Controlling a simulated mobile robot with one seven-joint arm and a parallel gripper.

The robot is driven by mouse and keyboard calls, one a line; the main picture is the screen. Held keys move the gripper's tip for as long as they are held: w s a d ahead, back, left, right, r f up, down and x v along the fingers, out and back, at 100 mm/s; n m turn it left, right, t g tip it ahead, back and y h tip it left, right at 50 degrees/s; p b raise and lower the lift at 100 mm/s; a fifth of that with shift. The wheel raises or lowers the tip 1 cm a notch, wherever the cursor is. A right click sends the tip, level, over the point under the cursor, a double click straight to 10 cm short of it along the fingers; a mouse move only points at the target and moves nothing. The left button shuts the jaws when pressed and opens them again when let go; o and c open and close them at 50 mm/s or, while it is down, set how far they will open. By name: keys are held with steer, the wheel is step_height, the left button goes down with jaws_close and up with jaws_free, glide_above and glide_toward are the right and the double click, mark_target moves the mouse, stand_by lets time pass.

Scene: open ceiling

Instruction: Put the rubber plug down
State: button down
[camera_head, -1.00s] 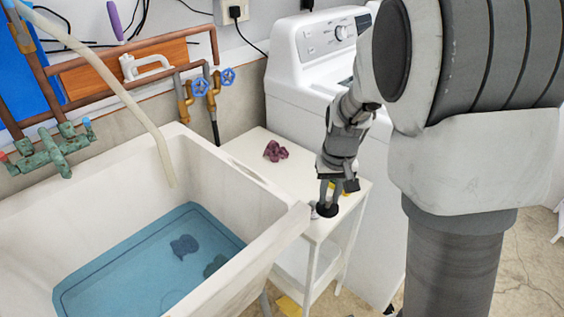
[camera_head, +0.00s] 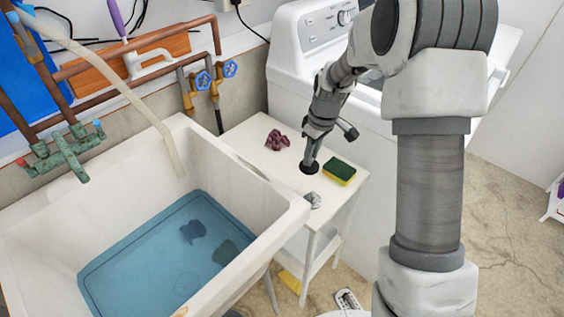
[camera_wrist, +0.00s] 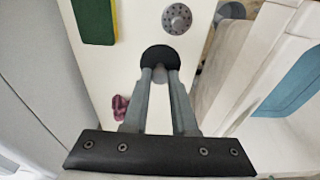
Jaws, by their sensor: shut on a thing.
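The rubber plug (camera_head: 309,168) is a round black disc low over the white side table (camera_head: 245,130), between a crumpled purple cloth and a sponge. My gripper (camera_head: 310,160) points down from above and is shut on the plug. In the wrist view the plug (camera_wrist: 159,57) shows at the tips of my gripper (camera_wrist: 160,72), with its black disc beyond the fingers. The plug looks at or just above the tabletop; I cannot tell whether it touches.
The purple cloth (camera_head: 277,140), a green and yellow sponge (camera_head: 339,171) and a grey metal strainer (camera_head: 313,199) lie on the table. The sink (camera_head: 285,215) with blue water (camera_head: 150,265) is at left. A white washing machine (camera_head: 300,60) stands behind.

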steer(key=shift+w+a+f+b, duration=0.15)
steer(key=shift+w+a+f, duration=0.6)
steer(key=shift+a+f, duration=0.7)
steer(key=shift+w+a+f+b, duration=0.15)
steer(key=shift+w+a+f, duration=0.85)
steer(key=shift+f, duration=0.7)
steer(key=shift+w+a+f+b, duration=0.15)
steer(key=shift+w+a+f, duration=0.4)
steer(key=shift+a+f, duration=1)
steer(key=shift+d+f, duration=0.1)
steer(key=shift+f, duration=0.05)
steer(key=shift+f, duration=0.15)
steer(key=c, duration=0.7)
jaws_free()
steer(key=shift+r, duration=0.2)
steer(key=r, duration=0.4)
steer(key=s+d+r+p, duration=0.1)
steer(key=r, duration=0.7)
steer(key=shift+s+d+r, duration=0.1)
steer(key=shift+s+d, duration=0.05)
